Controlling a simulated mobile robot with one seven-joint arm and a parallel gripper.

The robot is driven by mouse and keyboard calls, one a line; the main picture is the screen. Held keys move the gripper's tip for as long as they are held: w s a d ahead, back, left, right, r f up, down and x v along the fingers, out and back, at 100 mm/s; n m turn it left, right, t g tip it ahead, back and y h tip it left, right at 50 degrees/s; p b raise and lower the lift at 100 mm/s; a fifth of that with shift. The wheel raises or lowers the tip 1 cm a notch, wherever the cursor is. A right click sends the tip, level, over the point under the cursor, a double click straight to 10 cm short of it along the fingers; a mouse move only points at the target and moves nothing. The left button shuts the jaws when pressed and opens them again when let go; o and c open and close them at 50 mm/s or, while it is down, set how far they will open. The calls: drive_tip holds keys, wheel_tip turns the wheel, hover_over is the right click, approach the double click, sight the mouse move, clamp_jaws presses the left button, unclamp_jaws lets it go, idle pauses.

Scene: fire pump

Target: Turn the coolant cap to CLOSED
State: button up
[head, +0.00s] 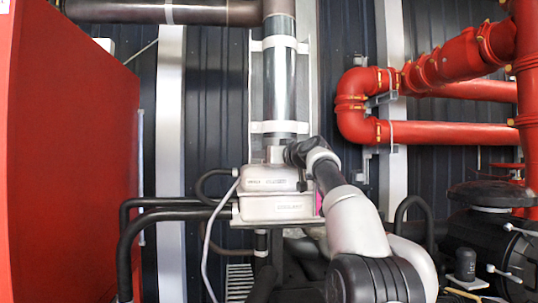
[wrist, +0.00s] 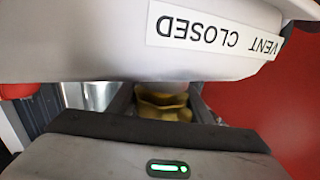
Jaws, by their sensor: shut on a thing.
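The coolant tank (head: 275,190) is a pale silver box on the wall side, with a small neck on top (head: 275,154). My gripper (head: 290,154) reaches in from the right at the top of the tank, and its fingers are hard to make out in the head view. In the wrist view my gripper (wrist: 162,92) has its two dark fingers on either side of a brass-gold cap (wrist: 163,106), shut on it. The cap's far side is hidden under the pale body above. A label (wrist: 215,33) reading "VENT CLOSED" appears upside down on that body.
A large red cabinet (head: 65,150) stands at the left. Red pipes (head: 440,133) run at the right. Black hoses (head: 165,212) join the tank from the left. A vertical grey pipe (head: 279,85) rises behind the tank. Dark machinery (head: 490,245) fills the lower right.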

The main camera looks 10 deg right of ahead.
drive_tip(key=shift+a+n+y, duration=0.15)
drive_tip(key=shift+n+y, duration=0.15)
drive_tip(key=shift+y, duration=0.1)
drive_tip(key=o, duration=1.1)
drive_tip(key=shift+c, duration=0.2)
drive_tip(key=shift+s+f, duration=0.1)
drive_tip(key=b+v, duration=1.2)
drive_tip(key=v, duration=0.5)
drive_tip(key=shift+r, duration=0.35)
drive_tip(key=shift+s+f, duration=0.1)
